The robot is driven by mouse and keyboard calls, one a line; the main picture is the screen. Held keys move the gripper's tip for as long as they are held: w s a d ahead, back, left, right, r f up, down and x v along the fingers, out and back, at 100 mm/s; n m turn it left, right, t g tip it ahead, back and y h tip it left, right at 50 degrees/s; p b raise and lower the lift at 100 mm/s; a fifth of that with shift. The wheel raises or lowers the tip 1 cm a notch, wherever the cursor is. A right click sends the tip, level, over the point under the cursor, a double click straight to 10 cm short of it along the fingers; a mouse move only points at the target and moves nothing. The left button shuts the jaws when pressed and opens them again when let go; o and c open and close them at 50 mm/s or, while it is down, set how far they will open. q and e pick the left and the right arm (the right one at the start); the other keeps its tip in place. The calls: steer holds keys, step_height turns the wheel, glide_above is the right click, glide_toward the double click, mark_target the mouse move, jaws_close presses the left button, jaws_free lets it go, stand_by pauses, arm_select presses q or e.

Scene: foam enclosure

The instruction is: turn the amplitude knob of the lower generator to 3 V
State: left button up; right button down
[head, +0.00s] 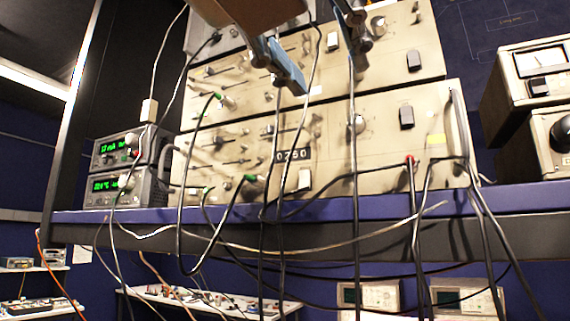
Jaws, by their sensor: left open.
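The lower generator (383,148) is the long beige panel at the bottom of the stack on the blue-edged shelf, with a dark 0250 label. A round silvery knob (358,124) sits right of its middle, partly behind a hanging cable. Small knobs and levers cover its left half; their markings are too small to read, so I cannot tell which knob is amplitude. My left gripper (321,48) comes in from the top, open and empty, its blue-padded fingers spread in front of the upper panels, above the lower generator. My right gripper is not in view.
Another beige panel (408,38) sits directly above. Several black and pale cables (352,200) hang across the fronts and shelf edge (480,200). Two small meters with green displays (118,185) stand at left. Beige instruments (535,75) stand at right.

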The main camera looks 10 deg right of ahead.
arm_select(q)
steer(key=p, duration=0.1)
glide_toward(354, 120)
steer(key=w, duration=0.2)
steer(key=x, duration=0.2)
steer(key=p+x, duration=0.1)
steer(key=x, duration=0.1)
steer(key=d+p+x, duration=0.1)
steer(key=x, duration=0.1)
steer(key=shift+s+a+r, duration=0.1)
steer(key=shift+s+r, duration=0.05)
steer(key=shift+s, duration=0.15)
steer(key=shift+w+p, duration=0.15)
steer(key=shift+p, duration=0.15)
steer(key=shift+w+d, duration=0.25)
steer(key=shift+s, duration=0.1)
steer(key=c, duration=0.7)
jaws_close()
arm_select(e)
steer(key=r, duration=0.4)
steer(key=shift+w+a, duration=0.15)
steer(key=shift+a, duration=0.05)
